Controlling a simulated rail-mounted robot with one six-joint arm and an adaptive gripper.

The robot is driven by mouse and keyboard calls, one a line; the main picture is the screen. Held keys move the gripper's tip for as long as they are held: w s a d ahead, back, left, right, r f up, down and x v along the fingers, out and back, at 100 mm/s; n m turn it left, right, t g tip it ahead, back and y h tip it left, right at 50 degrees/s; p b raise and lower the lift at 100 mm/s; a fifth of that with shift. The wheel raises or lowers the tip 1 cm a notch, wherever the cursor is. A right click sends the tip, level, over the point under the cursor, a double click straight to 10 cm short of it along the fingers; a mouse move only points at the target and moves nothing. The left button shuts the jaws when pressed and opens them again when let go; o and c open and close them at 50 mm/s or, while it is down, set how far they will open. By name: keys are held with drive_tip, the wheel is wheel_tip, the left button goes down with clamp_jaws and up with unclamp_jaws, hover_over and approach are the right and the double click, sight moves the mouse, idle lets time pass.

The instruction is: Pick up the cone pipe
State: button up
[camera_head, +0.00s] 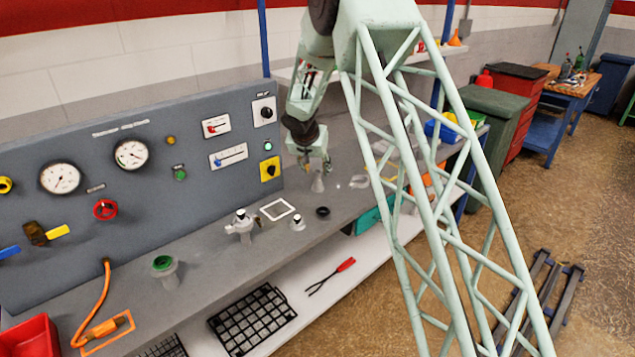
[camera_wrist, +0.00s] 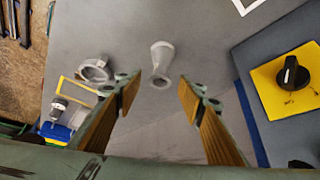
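The grey cone pipe (camera_head: 318,184) stands on the grey bench shelf near the right end of the control panel. In the wrist view the cone pipe (camera_wrist: 161,64) lies between and just beyond the fingertips, its wider end away from me and its narrower ring end nearer. My gripper (camera_head: 304,160) hangs above and slightly left of it in the head view. In the wrist view my gripper (camera_wrist: 158,90) is open, with a finger on each side and nothing between the tips. A gap shows between each finger and the cone pipe.
The control panel (camera_head: 145,165) rises behind the bench, with a yellow-plated black knob (camera_wrist: 290,74) on the right in the wrist view. A clamp ring (camera_wrist: 95,69) lies left of the cone pipe. A black ring (camera_head: 323,212) and a valve fitting (camera_head: 241,222) sit nearby.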

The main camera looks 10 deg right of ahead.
sight(317, 172)
drive_tip(key=shift+x, duration=2.4)
drive_tip(key=c, duration=1)
drive_tip(key=shift+r, duration=0.1)
drive_tip(key=shift+r+p, duration=0.3)
drive_tip(key=shift+r, duration=1.35)
drive_tip(key=s+a+b, duration=0.1)
drive_tip(key=s, duration=0.4)
drive_tip(key=s+a+r+b, duration=0.1)
drive_tip(key=s+a+b, duration=0.1)
drive_tip(key=s, duration=0.3)
drive_tip(key=s+a+b, duration=0.1)
drive_tip(key=s, duration=0.4)
drive_tip(key=shift+s+a+r, duration=0.15)
drive_tip(key=shift+a+r, duration=0.05)
drive_tip(key=shift+r, duration=0.05)
drive_tip(key=shift+s, duration=0.1)
